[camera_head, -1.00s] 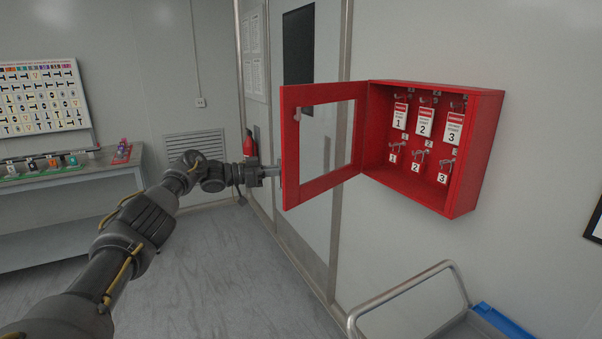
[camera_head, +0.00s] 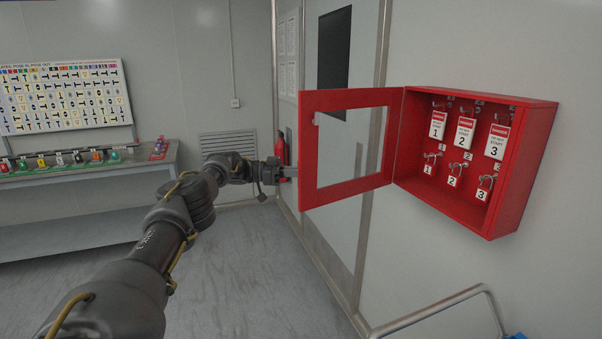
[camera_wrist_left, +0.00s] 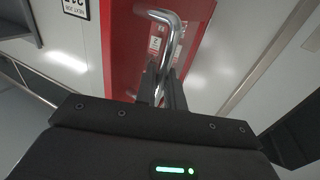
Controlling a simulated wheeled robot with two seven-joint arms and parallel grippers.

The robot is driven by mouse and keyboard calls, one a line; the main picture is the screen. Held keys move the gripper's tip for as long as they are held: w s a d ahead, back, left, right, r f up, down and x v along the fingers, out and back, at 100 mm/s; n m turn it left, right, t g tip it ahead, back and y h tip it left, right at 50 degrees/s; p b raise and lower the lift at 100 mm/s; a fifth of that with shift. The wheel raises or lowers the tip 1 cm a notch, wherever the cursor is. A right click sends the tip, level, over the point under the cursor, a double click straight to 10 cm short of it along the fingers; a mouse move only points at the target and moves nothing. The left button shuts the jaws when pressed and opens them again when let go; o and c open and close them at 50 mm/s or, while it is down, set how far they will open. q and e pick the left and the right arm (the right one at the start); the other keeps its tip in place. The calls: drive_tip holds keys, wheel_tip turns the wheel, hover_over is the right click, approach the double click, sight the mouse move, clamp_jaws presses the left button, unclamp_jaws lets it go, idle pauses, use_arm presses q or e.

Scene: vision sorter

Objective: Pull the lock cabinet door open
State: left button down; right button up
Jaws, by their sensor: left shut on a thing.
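The red lock cabinet (camera_head: 527,160) is mounted on the wall at the right of the head view. Its framed door (camera_head: 349,97) stands wide open, swung out to the left. Inside hang several white numbered tags and padlocks on hooks. My left gripper (camera_head: 288,171) is at the door's free left edge. In the left wrist view the left gripper (camera_wrist_left: 163,95) is shut on the silver door handle (camera_wrist_left: 172,22), with the red cabinet (camera_wrist_left: 120,50) behind it. The handle is hidden in the head view. My right gripper is in neither view.
A grey bench (camera_head: 80,204) with several coloured items stands at the left under a chart board (camera_head: 66,97). A metal cart rail (camera_head: 430,312) is below the cabinet. The middle floor is clear.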

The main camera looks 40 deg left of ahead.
use_arm(q)
drive_tip(key=shift+d+r, duration=0.1)
drive_tip(key=shift+d, duration=0.05)
drive_tip(key=c, duration=1.9)
unclamp_jaws()
drive_tip(key=o, duration=0.3)
drive_tip(key=shift+w+d, duration=0.1)
drive_tip(key=shift+w, duration=0.1)
drive_tip(key=shift+b+v, duration=1.55)
drive_tip(key=shift+v, duration=3.95)
